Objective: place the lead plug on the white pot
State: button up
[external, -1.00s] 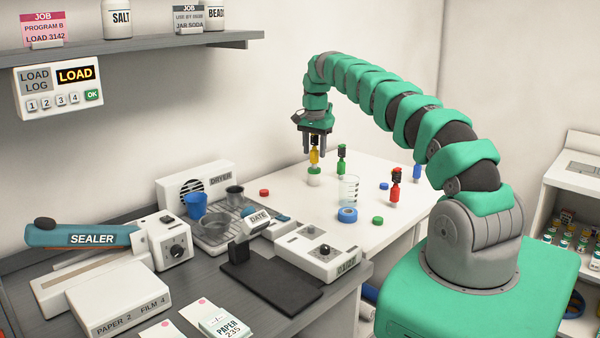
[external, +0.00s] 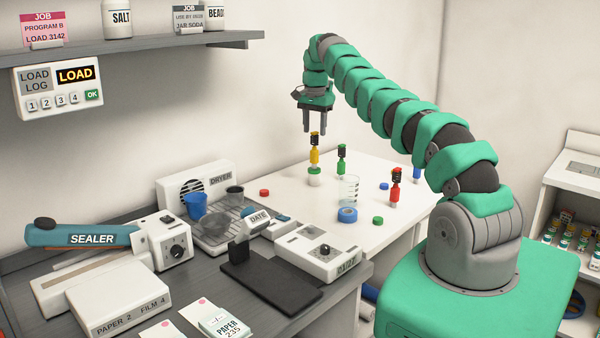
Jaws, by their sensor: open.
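No label shows which plug is the lead plug; the yellow one is the one below my gripper.
A glass beaker (external: 350,189), a blue ring-like piece (external: 347,215), a green cap (external: 377,220) and a red cap (external: 264,193) are on the white table (external: 300,222). The dryer (external: 195,184) and the sealer (external: 90,238) stand on the grey counter at left.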

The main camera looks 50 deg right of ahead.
jog(key=shift+r+p, duration=1.8)
jog(key=shift+r, duration=0.55)
